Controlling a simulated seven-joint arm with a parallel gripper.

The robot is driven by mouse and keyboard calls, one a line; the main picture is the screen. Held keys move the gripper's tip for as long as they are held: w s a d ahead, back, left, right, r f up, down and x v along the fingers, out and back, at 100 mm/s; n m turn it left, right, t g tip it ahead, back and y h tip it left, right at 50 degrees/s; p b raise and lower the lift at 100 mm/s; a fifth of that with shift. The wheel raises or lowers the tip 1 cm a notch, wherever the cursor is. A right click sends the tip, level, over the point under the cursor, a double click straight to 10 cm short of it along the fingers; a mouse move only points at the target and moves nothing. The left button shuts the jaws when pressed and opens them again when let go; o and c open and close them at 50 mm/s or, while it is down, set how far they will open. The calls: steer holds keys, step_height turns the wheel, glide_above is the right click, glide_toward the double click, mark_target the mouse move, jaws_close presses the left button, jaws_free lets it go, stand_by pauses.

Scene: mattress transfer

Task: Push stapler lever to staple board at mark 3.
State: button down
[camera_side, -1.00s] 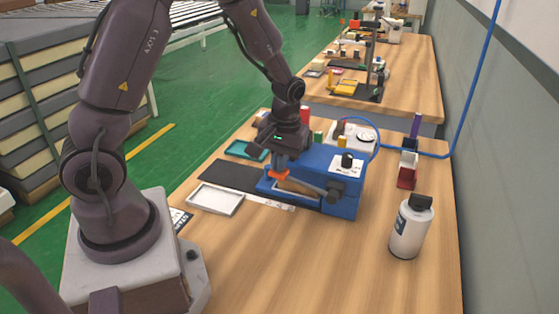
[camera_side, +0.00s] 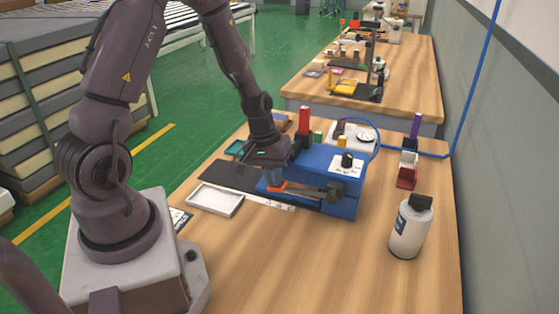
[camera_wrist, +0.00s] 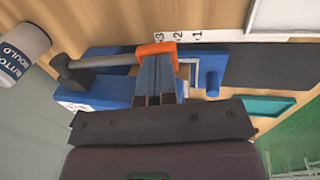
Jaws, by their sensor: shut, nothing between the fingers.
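The blue stapler (camera_side: 345,205) stands on the bench, and part of it shows in the wrist view (camera_wrist: 100,58). Its dark grey lever (camera_wrist: 112,61) runs from a dark knob to an orange end (camera_wrist: 155,50); in the side view the orange end (camera_side: 276,186) is low. My gripper (camera_wrist: 158,60) is shut and empty, its fingertips at the orange end, seemingly pressing from above. A white strip with marks 3, 2, 1 (camera_wrist: 180,37) lies beside it, with mark 3 nearest the orange end. A dark flat panel (camera_side: 226,176), possibly the board, reaches toward the stapler; its inner edge is hidden.
A white tray (camera_side: 216,200) lies left of the stapler, and a teal tray (camera_wrist: 272,105) is near the panel. A white bottle (camera_side: 409,228) stands at right. A red cylinder (camera_side: 304,120) and a blue hose (camera_side: 378,145) are behind. The front bench is clear.

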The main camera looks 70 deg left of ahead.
steer(key=shift+a+f, duration=0.1)
steer(key=shift+f, duration=0.7)
steer(key=s+a+r, duration=0.1)
steer(key=r, duration=0.6)
steer(key=s+a+r, duration=0.2)
steer(key=r, duration=0.4)
steer(key=shift+r, duration=0.4)
steer(key=s+d+r+m+t, duration=0.2)
steer(key=s+d+r+m, duration=0.2)
steer(key=d+r, duration=0.2)
steer(key=s+d+r+m+t+y, duration=0.1)
steer(key=s+d+r+m+t, duration=0.1)
steer(key=s+d+r+m, duration=0.2)
steer(key=d+r+m, duration=0.1)
steer(key=d+r, duration=0.2)
steer(key=d, duration=0.1)
steer(key=shift+s+d+r+y, duration=0.2)
steer(key=shift+d+y, duration=0.05)
steer(key=shift+y, duration=0.05)
